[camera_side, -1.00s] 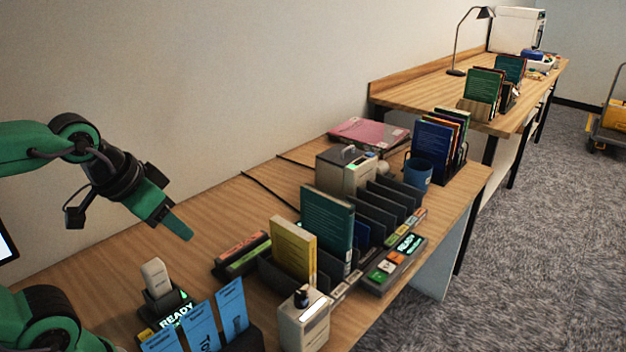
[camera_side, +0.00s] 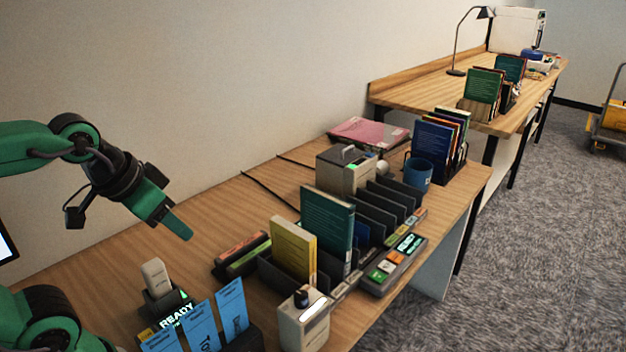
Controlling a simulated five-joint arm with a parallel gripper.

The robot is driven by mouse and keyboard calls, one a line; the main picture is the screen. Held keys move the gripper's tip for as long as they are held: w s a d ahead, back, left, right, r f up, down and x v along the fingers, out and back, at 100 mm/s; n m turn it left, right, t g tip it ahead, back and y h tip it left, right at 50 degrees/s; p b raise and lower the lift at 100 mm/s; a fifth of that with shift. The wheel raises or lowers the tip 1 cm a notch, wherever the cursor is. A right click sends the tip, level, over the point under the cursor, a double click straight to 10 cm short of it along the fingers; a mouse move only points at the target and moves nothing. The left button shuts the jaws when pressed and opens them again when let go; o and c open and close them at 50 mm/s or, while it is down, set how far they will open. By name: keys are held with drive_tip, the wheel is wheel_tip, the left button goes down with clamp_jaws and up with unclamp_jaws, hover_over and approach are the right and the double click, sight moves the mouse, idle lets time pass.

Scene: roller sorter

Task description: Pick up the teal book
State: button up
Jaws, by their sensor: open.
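The teal book (camera_side: 327,228) stands upright in a slot of the dark sorter rack (camera_side: 372,221), just behind and right of a yellow book (camera_side: 292,247). The yellow book hides part of its lower left side. My gripper (camera_side: 181,228) is at the left, above the table and well apart from the teal book. Its green fingers point down and to the right. They overlap in this view, so the gap between them hardly shows. Nothing is seen held in the gripper.
A grey box device (camera_side: 346,171) and a blue mug (camera_side: 418,172) stand behind the rack. A button panel (camera_side: 393,266) lies at its right. Blue cards (camera_side: 201,325) and a small white device (camera_side: 304,322) stand in front.

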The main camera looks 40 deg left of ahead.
drive_tip(key=w+d+r+m+g, duration=0.1)
drive_tip(key=w+r+m, duration=0.25)
drive_tip(key=w, duration=0.45)
drive_tip(key=w+d+r+m+g, duration=0.2)
drive_tip(key=w+m, duration=0.3)
drive_tip(key=w, duration=0.2)
drive_tip(key=m+g, duration=0.2)
drive_tip(key=m, duration=0.7)
hover_over(327, 196)
wheel_tip(327, 196, down, 7)
drive_tip(key=shift+s+a+r, duration=0.1)
drive_tip(key=shift+s+a, duration=0.05)
drive_tip(key=shift+w+f+m+g, duration=0.2)
drive_tip(key=shift+m+g, duration=0.05)
drive_tip(key=shift+g, duration=0.05)
drive_tip(key=shift+f, duration=0.1)
drive_tip(key=shift+f, duration=1.25)
